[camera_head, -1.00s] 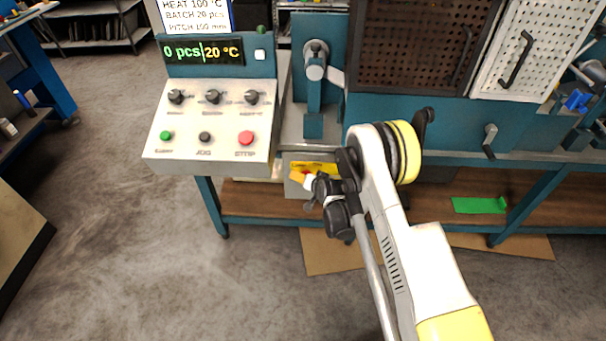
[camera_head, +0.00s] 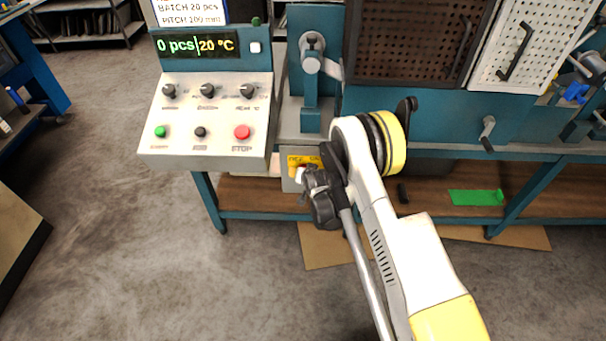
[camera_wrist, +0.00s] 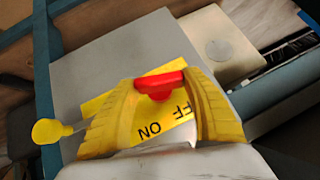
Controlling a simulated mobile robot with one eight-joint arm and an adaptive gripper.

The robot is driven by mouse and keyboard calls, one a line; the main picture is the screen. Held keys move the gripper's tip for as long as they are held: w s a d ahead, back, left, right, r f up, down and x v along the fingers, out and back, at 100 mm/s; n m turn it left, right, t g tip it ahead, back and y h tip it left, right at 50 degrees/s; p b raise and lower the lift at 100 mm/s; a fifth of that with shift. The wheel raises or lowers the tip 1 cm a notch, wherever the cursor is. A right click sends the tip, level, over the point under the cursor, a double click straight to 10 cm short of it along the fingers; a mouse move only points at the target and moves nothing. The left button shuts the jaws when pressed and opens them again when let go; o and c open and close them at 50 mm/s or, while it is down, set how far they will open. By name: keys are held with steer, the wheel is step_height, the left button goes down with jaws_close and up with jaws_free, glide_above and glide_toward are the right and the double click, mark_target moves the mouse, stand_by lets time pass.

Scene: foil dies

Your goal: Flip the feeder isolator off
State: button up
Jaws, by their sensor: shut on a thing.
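The feeder isolator is a grey box with a yellow label (camera_head: 296,160) under the right side of the control panel, partly hidden behind my gripper. In the wrist view its red handle (camera_wrist: 160,82) lies crosswise over the yellow label, which reads ON and OFF. My gripper (camera_wrist: 165,88) has its yellow fingers on both sides of the red handle, shut on it. In the head view my gripper (camera_head: 297,172) is at the box front, its fingertips small and partly hidden by the wrist. The exact handle angle is hard to tell.
The control panel (camera_head: 205,120) with knobs and buttons is just left above. A press lever (camera_head: 311,62) stands above the isolator. A yellow ball knob (camera_wrist: 48,131) on a rod is close to the left finger. A green piece (camera_head: 476,197) lies on the lower shelf.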

steer(key=n+h, duration=0.1)
steer(key=h, duration=0.1)
steer(key=shift+a+n+h, duration=0.1)
steer(key=shift+n+h, duration=0.2)
steer(key=o, duration=1.2)
steer(key=v, duration=1.2)
steer(key=shift+w+r, duration=0.1)
